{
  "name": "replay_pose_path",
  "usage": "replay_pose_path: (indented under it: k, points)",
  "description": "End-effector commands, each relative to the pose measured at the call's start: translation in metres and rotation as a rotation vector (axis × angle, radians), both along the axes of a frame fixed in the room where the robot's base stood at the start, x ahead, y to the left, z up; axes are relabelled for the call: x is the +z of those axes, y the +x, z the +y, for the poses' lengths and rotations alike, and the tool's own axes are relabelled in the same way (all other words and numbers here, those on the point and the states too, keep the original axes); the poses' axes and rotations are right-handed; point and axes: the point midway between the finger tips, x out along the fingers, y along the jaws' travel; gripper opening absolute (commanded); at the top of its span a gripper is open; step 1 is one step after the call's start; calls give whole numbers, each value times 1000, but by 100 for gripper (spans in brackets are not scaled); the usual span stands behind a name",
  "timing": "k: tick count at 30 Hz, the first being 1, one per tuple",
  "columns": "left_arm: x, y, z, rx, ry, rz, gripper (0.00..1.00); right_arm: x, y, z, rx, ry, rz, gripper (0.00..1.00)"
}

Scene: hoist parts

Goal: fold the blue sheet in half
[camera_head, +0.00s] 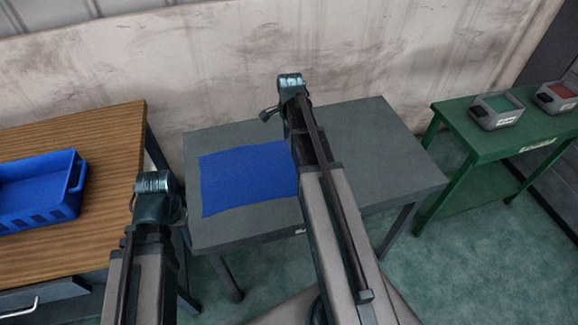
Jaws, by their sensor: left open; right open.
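The blue sheet (243,178) lies flat, as a single unfolded-looking piece, on the left half of the grey table (385,140). Its right edge is partly hidden by my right arm. My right gripper (271,113) is open and empty above the table's back part, just beyond the sheet's far edge near its far right corner. My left gripper (160,203) is open, left of the sheet and apart from it, by the gap between the two tables. Its fingers are mostly hidden by its own wrist.
A wooden table (75,135) with a blue crate (68,210) stands at the left. A green table (485,148) at the right holds two grey bins, one with green (497,112) and one with red (555,98) inside. A wall stands behind. The grey table's right half is bare.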

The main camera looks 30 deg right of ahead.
Motion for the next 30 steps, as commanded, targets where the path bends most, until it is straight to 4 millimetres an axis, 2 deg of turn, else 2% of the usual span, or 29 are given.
replay_pose_path:
  k: [1,16,21,30]
  points:
    - [-11,0,0,0,0,0,50,-11,0,0,1,0,0,100]
    - [-78,0,0,0,0,0,50,-78,0,0,1,-1,-1,100]
    - [-87,0,0,0,0,0,50,-87,0,0,2,0,0,100]
    - [-87,0,0,0,0,0,50,-87,0,0,2,0,1,100]
